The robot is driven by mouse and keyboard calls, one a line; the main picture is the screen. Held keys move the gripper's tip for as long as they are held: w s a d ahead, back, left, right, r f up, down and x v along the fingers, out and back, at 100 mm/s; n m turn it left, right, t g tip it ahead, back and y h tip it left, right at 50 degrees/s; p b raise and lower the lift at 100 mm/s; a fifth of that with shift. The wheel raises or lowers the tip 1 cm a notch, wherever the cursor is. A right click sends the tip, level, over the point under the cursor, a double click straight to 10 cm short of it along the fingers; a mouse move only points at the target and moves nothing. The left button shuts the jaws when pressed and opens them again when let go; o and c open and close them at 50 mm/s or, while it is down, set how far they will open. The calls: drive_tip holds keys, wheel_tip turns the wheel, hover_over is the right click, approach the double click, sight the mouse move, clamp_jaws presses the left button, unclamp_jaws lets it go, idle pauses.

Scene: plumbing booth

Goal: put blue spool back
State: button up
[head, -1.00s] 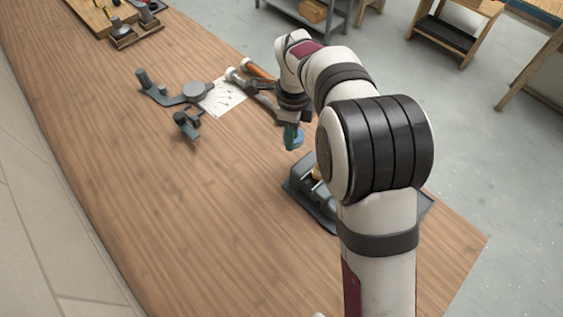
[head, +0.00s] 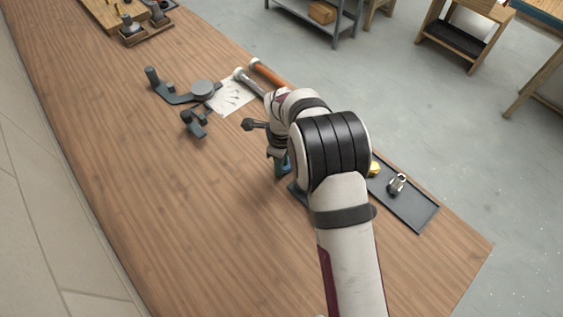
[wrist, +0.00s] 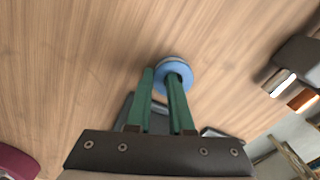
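My gripper (head: 281,168) is low over the wooden bench, left of my forearm in the head view. In the wrist view its two green fingers (wrist: 161,82) are close together at the blue spool (wrist: 174,73). The spool sits at the fingertips, with the right finger across its face and the left fingertip at its side. Bare wood shows around it.
A dark tray (head: 413,223) at the right bench edge holds a yellow item (head: 375,168) and a small metal fitting (head: 397,184), partly behind my arm. Dark tools (head: 203,92), a white sheet (head: 233,96) and an orange-handled tool (head: 270,75) lie farther back. The front left bench is clear.

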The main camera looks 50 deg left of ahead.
drive_tip(key=o, duration=0.4)
drive_tip(key=shift+o, duration=0.2)
wheel_tip(320, 180, up, 12)
drive_tip(key=w+d+r+n, duration=0.15)
drive_tip(key=d+r, duration=0.35)
drive_tip(key=d, duration=0.6)
drive_tip(key=w+d+r+n, duration=0.15)
drive_tip(key=d+r, duration=0.35)
drive_tip(key=d, duration=0.6)
drive_tip(key=s+d+n+y, duration=0.1)
drive_tip(key=s+d+n, duration=0.3)
drive_tip(key=s+d, duration=1.1)
drive_tip(key=shift+d+f+n+y, duration=0.35)
drive_tip(key=shift+d+n+y, duration=0.05)
drive_tip(key=shift+d, duration=0.35)
